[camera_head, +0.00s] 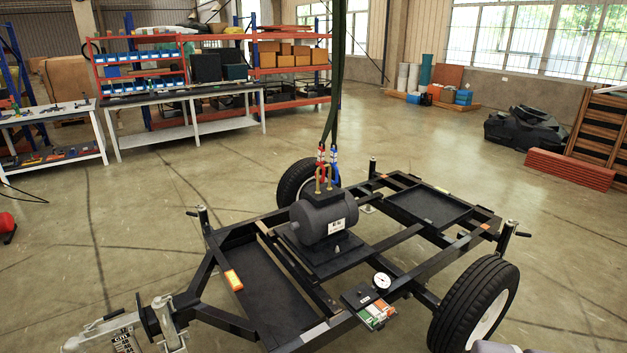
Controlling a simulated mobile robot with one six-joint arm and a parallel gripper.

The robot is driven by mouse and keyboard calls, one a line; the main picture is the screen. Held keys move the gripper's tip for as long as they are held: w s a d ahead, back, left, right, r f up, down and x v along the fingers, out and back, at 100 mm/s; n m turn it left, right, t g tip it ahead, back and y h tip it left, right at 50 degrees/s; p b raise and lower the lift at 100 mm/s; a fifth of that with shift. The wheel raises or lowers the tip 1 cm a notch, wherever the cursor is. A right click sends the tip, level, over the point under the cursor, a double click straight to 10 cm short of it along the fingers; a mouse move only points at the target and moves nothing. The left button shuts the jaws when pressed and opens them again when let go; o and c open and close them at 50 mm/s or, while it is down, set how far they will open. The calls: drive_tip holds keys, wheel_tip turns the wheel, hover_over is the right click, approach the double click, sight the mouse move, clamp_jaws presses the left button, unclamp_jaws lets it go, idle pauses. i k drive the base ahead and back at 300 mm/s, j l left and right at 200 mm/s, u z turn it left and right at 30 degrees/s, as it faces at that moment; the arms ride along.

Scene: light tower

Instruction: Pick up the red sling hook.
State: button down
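The red sling hook (321,167) hangs at the lower end of a dark green sling (330,128), just above the motor-like black cylinder (324,216) on the trailer frame. A blue sling hook (335,168) hangs close beside it on the right. Both hooks are at the brass-coloured lifting loops (323,180) on top of the cylinder. They look attached there, but they are too small to tell exactly how. My gripper's fingers are not in view. Only rounded grey shapes, perhaps part of my arm, show at the bottom edge.
The black trailer frame (262,290) fills the foreground, with a tyre (474,303) at right and another (294,182) behind the cylinder. A gauge (382,281) stands at the front rail. Workbenches (190,98) line the back left. Floor at left and right is mostly clear.

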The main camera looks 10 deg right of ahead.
sight(321, 150)
drive_tip(key=i+l+z, duration=0.2)
drive_tip(key=i, duration=0.45)
drive_tip(key=i+z, duration=0.15)
drive_tip(key=i, duration=0.5)
drive_tip(key=i+j+z, duration=0.2)
drive_tip(key=i, duration=0.5)
drive_tip(key=i+j+z, duration=0.2)
drive_tip(key=i, duration=0.45)
drive_tip(key=l, duration=0.1)
